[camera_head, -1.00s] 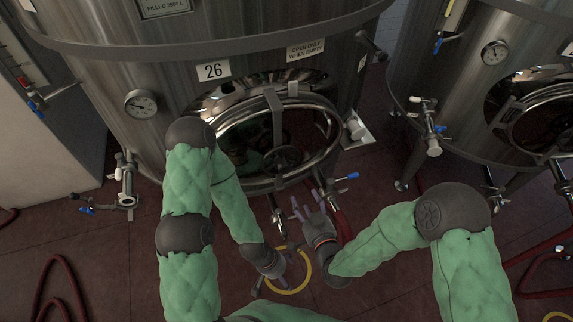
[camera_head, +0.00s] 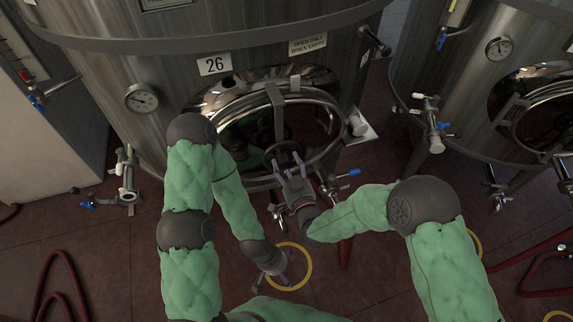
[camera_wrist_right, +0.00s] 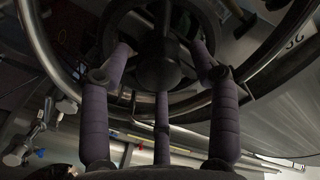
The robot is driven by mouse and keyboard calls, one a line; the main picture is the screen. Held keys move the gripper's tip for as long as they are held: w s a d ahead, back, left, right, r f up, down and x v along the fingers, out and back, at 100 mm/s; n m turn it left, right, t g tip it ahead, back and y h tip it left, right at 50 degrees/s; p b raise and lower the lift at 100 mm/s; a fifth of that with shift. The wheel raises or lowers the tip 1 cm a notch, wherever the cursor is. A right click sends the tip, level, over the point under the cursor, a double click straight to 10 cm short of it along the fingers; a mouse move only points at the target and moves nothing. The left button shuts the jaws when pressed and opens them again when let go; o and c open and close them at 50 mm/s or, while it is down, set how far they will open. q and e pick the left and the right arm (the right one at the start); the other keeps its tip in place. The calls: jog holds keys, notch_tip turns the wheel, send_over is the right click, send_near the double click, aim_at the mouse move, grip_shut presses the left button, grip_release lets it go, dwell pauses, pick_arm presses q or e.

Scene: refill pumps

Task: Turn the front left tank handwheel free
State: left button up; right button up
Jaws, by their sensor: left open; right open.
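The dark handwheel (camera_head: 284,151) is mounted on the round manway door of the tank (camera_head: 180,85) labelled 26. My right gripper (camera_head: 288,164) is open just in front of it. In the right wrist view the wheel's hub (camera_wrist_right: 160,66) and rim fill the upper middle. The spread fingers of my right gripper (camera_wrist_right: 160,58) reach up around the hub. I cannot tell whether they touch the wheel. My left gripper (camera_head: 286,262) is open and empty, low over the floor, well below the door.
A valve with a blue handle (camera_head: 347,173) sits right of my right gripper. A yellow ring (camera_head: 306,266) shows on the floor by my left gripper. A second tank (camera_head: 460,100) stands at the right. Red hoses (camera_head: 62,280) lie on the dark red floor.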

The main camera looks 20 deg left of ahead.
jog(key=shift+w+a, duration=0.2)
jog(key=shift+w, duration=0.1)
grip_shut()
